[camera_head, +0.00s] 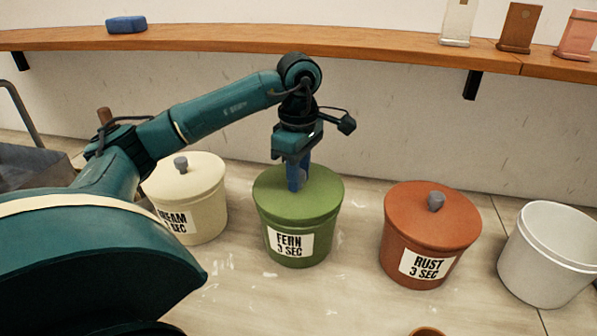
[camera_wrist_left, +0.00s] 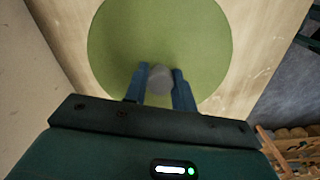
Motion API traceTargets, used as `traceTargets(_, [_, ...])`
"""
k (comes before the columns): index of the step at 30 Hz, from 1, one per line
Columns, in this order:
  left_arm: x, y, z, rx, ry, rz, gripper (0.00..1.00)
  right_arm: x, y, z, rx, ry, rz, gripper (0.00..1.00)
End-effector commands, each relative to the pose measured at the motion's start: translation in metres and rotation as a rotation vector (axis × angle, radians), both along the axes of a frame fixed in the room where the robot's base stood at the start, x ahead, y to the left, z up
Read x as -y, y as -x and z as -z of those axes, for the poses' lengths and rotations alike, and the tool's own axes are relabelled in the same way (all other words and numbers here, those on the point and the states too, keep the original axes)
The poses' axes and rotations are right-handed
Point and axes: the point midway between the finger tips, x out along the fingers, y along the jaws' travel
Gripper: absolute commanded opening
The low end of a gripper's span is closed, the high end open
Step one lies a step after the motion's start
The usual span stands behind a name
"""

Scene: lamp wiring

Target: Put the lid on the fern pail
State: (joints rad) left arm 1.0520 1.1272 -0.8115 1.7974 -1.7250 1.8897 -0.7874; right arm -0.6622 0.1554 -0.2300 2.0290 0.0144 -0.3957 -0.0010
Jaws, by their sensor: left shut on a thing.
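In the left wrist view the lid (camera_wrist_left: 165,35) is a green disc with a grey knob (camera_wrist_left: 160,79). My left gripper (camera_head: 297,183) points straight down over the lid. Its blue fingers (camera_wrist_left: 160,92) are shut on the knob, one on each side. My right gripper is not in view.
A cream pail (camera_head: 200,213) with its lid on stands to the left. A rust pail (camera_head: 412,252) with its lid on stands to the right, and an open white pail (camera_head: 530,262) beyond it. A wooden shelf (camera_head: 230,38) runs along the wall behind, with a blue block (camera_head: 126,25).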

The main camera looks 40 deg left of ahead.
Motion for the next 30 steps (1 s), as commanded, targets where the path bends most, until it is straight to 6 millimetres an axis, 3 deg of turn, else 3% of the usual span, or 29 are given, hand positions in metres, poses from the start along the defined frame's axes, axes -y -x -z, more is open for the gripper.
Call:
traceTargets(14, [-0.0002, 0.0, 0.0105, 0.0, 0.0, 0.0, 0.02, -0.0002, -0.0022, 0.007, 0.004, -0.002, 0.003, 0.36])
traceTargets(15, [-0.0002, 0.0, 0.0093, 0.001, 0.0, 0.0, 0.29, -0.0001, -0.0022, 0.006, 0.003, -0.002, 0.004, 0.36])
traceTargets(23, [-0.0002, 0.0001, 0.0093, 0.0, 0.0, 0.0, 0.51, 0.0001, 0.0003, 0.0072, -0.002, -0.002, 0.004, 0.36])
traceTargets(30, [-0.0001, 0.0001, 0.0095, -0.001, -0.001, 0.0, 0.51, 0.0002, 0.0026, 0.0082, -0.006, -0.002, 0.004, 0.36])
